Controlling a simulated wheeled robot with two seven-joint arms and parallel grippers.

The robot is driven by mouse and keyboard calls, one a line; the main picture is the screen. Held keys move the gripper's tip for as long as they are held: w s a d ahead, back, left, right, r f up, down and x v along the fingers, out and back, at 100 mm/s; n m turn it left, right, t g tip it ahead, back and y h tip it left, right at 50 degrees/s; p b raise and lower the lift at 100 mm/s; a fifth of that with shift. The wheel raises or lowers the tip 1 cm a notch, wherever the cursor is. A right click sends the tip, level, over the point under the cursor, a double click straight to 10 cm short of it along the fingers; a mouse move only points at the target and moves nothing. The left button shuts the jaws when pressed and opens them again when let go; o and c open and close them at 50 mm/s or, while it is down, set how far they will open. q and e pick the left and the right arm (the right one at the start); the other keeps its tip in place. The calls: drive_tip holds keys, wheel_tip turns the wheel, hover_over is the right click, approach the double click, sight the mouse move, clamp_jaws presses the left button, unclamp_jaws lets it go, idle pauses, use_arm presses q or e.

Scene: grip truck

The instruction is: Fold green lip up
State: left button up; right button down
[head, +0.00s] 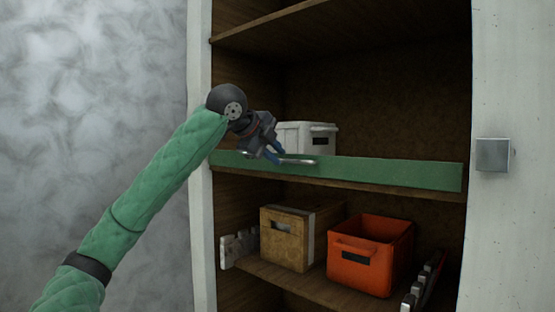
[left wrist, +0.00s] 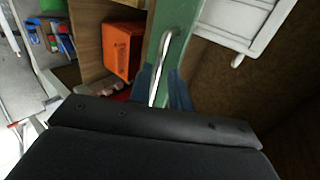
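The green lip (head: 390,172) is a long flat board along the front edge of the middle shelf. It stands upright there, with its face towards me. A silver bar handle (head: 299,162) is on its left part; the handle also shows in the left wrist view (left wrist: 162,65). My left gripper (head: 272,156) is at the left end of the handle. In the left wrist view its two blue fingers (left wrist: 162,88) stand apart on either side of the bar, with green showing between. I cannot tell whether a finger touches the bar. My right gripper is out of view.
A white crate (head: 293,137) stands on the shelf behind the lip. Below are a tan crate (head: 287,240) and an orange crate (head: 362,268). A white post with a metal block (head: 493,155) bounds the right side. The middle shelf's right part looks empty.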

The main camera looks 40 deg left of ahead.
use_arm(q)
drive_tip(key=b+v, duration=0.2)
drive_tip(key=v, duration=0.4)
drive_tip(key=shift+s, duration=0.1)
idle(0.5)
